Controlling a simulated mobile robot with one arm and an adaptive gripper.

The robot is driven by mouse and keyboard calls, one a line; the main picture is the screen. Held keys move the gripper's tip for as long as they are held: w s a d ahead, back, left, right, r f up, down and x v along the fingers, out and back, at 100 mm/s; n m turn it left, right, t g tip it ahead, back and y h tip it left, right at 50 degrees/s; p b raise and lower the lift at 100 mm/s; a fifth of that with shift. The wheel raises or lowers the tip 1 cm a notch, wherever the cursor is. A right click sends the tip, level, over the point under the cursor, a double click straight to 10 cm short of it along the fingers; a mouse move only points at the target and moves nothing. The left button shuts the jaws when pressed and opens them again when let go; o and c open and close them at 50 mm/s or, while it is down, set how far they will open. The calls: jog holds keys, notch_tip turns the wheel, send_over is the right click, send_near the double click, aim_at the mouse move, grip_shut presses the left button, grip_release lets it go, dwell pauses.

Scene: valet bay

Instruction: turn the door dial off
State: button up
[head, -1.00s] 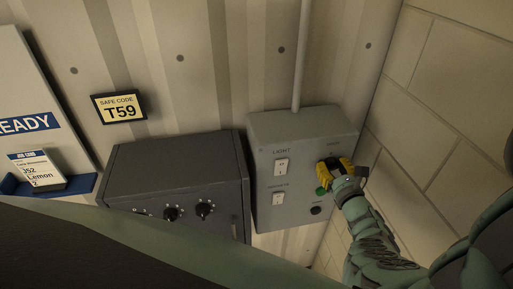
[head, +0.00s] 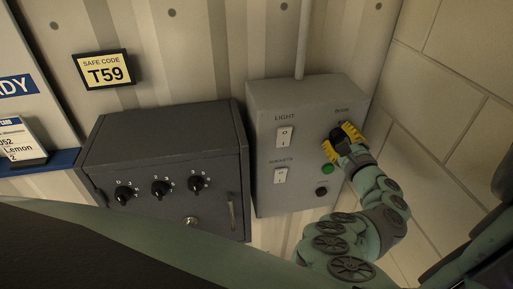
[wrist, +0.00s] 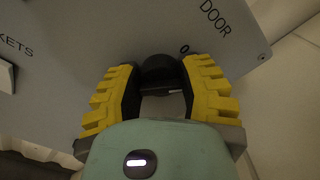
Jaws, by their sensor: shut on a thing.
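The door dial (wrist: 160,70) is a black round knob under the word DOOR on the grey control box (head: 262,150). My gripper (head: 346,136) is at the dial at the box's upper right, its yellow-padded fingers on either side of the knob. In the wrist view my gripper (wrist: 160,88) is shut on the dial. A 0 mark shows just above the dial on the right. The dial's pointer is mostly hidden, so I cannot tell its setting.
The box also has a light switch (head: 284,137), a lower switch (head: 280,175), a green button (head: 327,169) and a black knob (head: 321,191). A dark safe (head: 165,135) with several dials stands left. A block wall (head: 440,90) is close on the right.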

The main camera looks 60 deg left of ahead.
jog(key=n+b, duration=0.4)
jog(key=shift+s+f+n, duration=0.1)
jog(key=shift+f+n, duration=0.2)
jog(key=shift+f, duration=0.05)
jog(key=shift+r+n+b, duration=0.15)
jog(key=shift+n+b, duration=1.45)
jog(key=o, duration=1.2)
jog(key=shift+r, duration=0.1)
jog(key=shift+v, duration=6)
